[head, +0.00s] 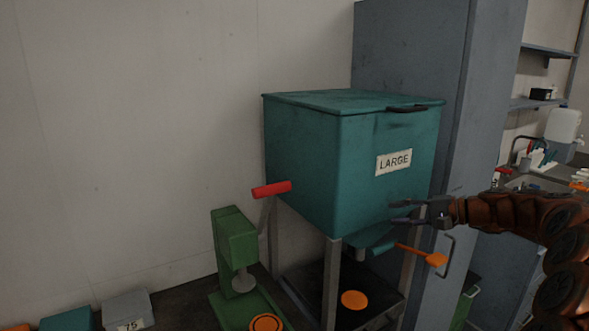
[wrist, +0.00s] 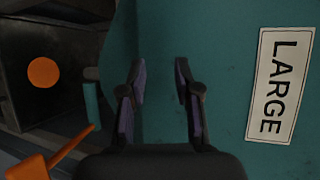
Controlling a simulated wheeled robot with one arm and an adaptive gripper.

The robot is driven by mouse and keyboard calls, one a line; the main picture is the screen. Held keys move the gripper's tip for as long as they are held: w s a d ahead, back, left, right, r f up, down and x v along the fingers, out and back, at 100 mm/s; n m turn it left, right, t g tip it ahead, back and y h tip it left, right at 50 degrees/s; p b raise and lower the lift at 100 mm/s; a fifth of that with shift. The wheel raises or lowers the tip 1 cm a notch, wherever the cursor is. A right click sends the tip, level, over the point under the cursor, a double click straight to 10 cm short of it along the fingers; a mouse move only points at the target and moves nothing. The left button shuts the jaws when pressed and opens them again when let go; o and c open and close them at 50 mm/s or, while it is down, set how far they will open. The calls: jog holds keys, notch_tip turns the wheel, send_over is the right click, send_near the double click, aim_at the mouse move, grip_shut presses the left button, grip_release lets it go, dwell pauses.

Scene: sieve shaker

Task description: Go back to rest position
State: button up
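My gripper (head: 405,212) is in front of the lower right part of a teal bin labelled LARGE (head: 330,150). In the wrist view my gripper (wrist: 160,75) has its two fingers apart with nothing between them, and the teal bin wall lies beyond them. My arm reaches in from the right edge of the head view. An orange-ended lever (head: 436,259) sticks out below the bin, just under my gripper; its orange end (wrist: 30,168) shows at the lower left of the wrist view.
A green device (head: 235,245) with a red-handled lever (head: 271,189) stands left of the bin. An orange disc (head: 354,300) lies under the bin. A tall grey cabinet (head: 480,130) stands close behind my gripper. Small boxes (head: 128,310) sit at the lower left.

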jog(key=s+a+f+n+g+h, duration=0.2)
jog(key=s+a+g, duration=0.2)
jog(key=s+a, duration=0.6)
jog(key=s+a+f+n+g+h, duration=0.3)
jog(key=s+a, duration=0.5)
jog(key=s, duration=0.5)
jog(key=s+d+f+h, duration=0.2)
jog(key=s+d+f, duration=0.1)
jog(key=s, duration=0.5)
jog(key=s+d+f+n+g+h, duration=0.1)
jog(key=s+d+f+h, duration=0.2)
jog(key=s, duration=0.5)
jog(key=s+d+f+n+g+h, duration=0.1)
jog(key=s+d+f+h, duration=0.2)
jog(key=s, duration=0.6)
jog(key=shift+d, duration=0.25)
jog(key=shift+f, duration=0.1)
